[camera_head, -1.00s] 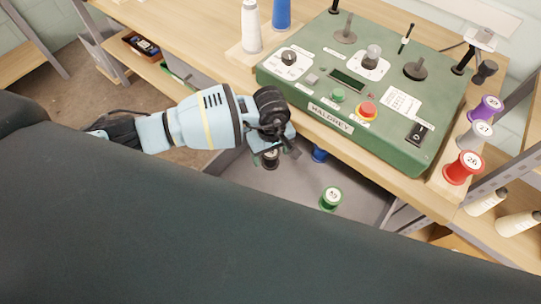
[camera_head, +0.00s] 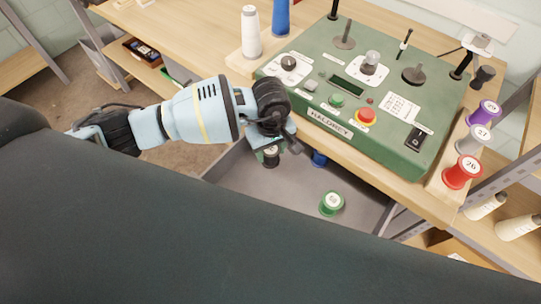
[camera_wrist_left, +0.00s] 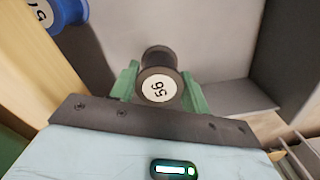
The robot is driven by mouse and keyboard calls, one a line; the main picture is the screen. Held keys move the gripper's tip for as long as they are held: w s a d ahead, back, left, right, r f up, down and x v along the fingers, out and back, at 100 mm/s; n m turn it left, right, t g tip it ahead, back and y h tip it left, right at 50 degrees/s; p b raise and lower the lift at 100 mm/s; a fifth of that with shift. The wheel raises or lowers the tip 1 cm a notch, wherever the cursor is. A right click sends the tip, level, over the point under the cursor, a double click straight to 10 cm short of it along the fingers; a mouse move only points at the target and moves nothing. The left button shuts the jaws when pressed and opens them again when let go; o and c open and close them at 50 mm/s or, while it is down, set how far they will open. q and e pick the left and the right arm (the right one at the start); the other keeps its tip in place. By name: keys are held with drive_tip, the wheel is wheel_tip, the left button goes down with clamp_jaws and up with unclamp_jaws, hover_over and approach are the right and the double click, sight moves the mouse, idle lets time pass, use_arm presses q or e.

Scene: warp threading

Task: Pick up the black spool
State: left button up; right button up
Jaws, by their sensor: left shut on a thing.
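The black spool (camera_head: 270,158) has a white numbered label on its end and is at the left side of the open grey drawer (camera_head: 285,189). My left gripper (camera_head: 268,149) reaches down over it. In the left wrist view the spool (camera_wrist_left: 158,85) sits between the two green fingers (camera_wrist_left: 160,90), which are shut on it with its labelled end towards the camera. I cannot tell for certain whether it is clear of the drawer floor. My right gripper is not in view.
A blue spool (camera_head: 319,158) and a green spool (camera_head: 331,203) stand in the drawer. The green control box (camera_head: 365,95) is on the wooden bench above. Purple, grey and red spools stand on the right. The drawer's middle floor is clear.

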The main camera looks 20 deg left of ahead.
sight(271, 150)
use_arm(q)
wheel_tip(271, 150, up, 6)
